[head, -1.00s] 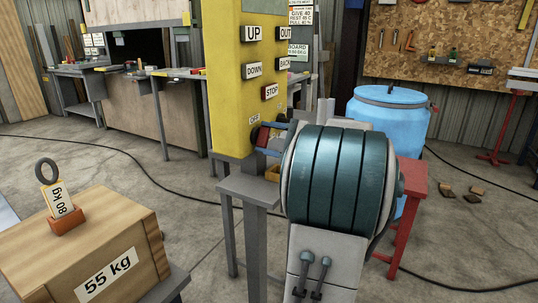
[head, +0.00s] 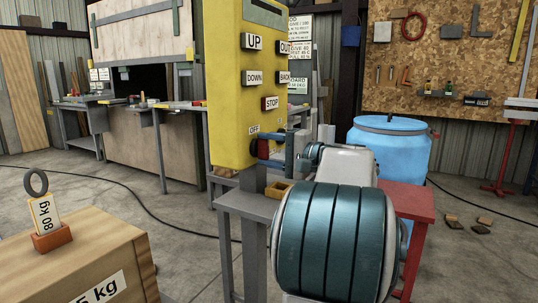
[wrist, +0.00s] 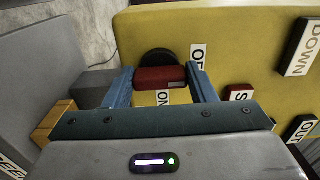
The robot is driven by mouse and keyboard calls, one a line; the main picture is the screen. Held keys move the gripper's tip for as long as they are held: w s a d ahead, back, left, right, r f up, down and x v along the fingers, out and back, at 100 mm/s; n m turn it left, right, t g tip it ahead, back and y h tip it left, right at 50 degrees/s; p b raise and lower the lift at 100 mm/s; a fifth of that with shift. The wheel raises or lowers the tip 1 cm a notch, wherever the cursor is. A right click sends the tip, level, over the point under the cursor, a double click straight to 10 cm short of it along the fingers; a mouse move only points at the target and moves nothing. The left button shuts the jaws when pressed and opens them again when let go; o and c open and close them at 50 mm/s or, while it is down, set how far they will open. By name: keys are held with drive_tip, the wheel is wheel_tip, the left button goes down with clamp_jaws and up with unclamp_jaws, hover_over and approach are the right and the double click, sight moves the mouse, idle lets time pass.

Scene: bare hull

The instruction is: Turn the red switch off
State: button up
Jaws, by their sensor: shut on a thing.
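The red switch (head: 263,149) sticks out from the lower part of a yellow control panel (head: 229,95), on a dark round base. The OFF label (head: 254,130) is above it. In the wrist view the red switch's handle (wrist: 160,78) lies between my gripper's blue fingers, and both fingers meet its ends. The OFF label (wrist: 198,57) is beside the right finger there, and the ON label (wrist: 163,97) shows just below the handle. My gripper (head: 275,149) is shut on the switch. I cannot tell exactly which way the switch is turned.
The STOP button (head: 271,103) and other labelled buttons sit above the switch. A blue barrel (head: 390,150) and red stand (head: 410,203) are at right. A wooden crate (head: 85,255) is at front left.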

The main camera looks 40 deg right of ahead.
idle(0.3)
drive_tip(key=o, duration=1)
drive_tip(key=shift+s, duration=0.1)
drive_tip(key=p+v, duration=0.2)
drive_tip(key=v, duration=1.1)
drive_tip(key=shift+s+d, duration=0.1)
drive_tip(key=shift+s, duration=0.2)
drive_tip(key=w+a+f+n+g+y+p, duration=0.1)
drive_tip(key=w+a+n+g+p, duration=0.25)
drive_tip(key=a+g+p, duration=1.3)
drive_tip(key=s+a+n+t+h+p, duration=0.1)
drive_tip(key=s+a+n+h+p, duration=0.1)
drive_tip(key=a, duration=0.4)
drive_tip(key=s+a+n+h+p, duration=0.3)
drive_tip(key=s+a+n+p, duration=0.1)
drive_tip(key=a, duration=0.2)
drive_tip(key=s+a+n+t+h+p, duration=0.1)
drive_tip(key=s+a+n+h+p, duration=0.2)
drive_tip(key=a, duration=0.3)
drive_tip(key=shift+s+a+n+t+p, duration=0.15)
drive_tip(key=shift+s+n+t+p, duration=0.2)
drive_tip(key=shift+s, duration=0.1)
